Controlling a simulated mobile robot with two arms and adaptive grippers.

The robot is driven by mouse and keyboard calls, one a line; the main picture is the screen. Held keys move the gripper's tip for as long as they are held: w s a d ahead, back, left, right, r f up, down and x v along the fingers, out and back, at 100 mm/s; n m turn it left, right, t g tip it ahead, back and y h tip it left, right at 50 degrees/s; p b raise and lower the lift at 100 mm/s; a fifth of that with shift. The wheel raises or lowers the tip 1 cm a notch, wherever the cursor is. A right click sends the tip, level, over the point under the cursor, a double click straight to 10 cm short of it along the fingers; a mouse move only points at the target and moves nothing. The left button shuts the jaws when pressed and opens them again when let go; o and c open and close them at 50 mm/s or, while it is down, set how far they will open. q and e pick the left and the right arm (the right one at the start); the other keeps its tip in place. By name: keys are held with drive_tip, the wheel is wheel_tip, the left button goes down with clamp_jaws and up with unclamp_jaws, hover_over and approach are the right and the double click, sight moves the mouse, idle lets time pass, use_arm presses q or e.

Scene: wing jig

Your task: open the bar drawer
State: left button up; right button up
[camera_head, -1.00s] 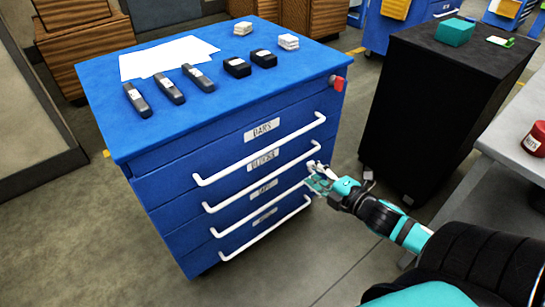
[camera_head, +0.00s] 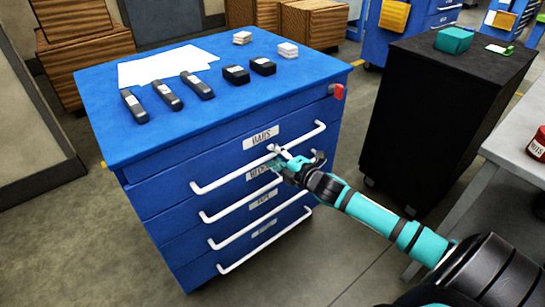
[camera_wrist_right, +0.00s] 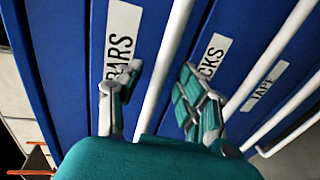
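The bar drawer (camera_head: 160,193) is the top drawer of the blue cabinet, with a label reading "BARS" (camera_head: 262,137), and it looks flush with the cabinet. Its long white handle (camera_head: 225,176) runs across the front. My right gripper (camera_head: 281,156) is at this handle, right of its middle. In the right wrist view, my right gripper (camera_wrist_right: 160,88) has its fingers apart, and the bar drawer's handle (camera_wrist_right: 170,52) runs between them. Contact with the handle cannot be told. The gripper covers part of the handle and the second drawer's label in the head view. My left gripper is not in view.
The drawers below have similar white handles (camera_head: 235,206). Papers (camera_head: 165,63), dark bars (camera_head: 167,95) and small boxes lie on the blue cabinet top (camera_head: 205,120). A red lock-like part (camera_head: 337,91) sits at its corner. A black cabinet (camera_head: 420,120) stands right.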

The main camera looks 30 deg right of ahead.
drive_tip(key=shift+x, duration=0.75)
drive_tip(key=shift+c, duration=0.3)
clamp_jaws()
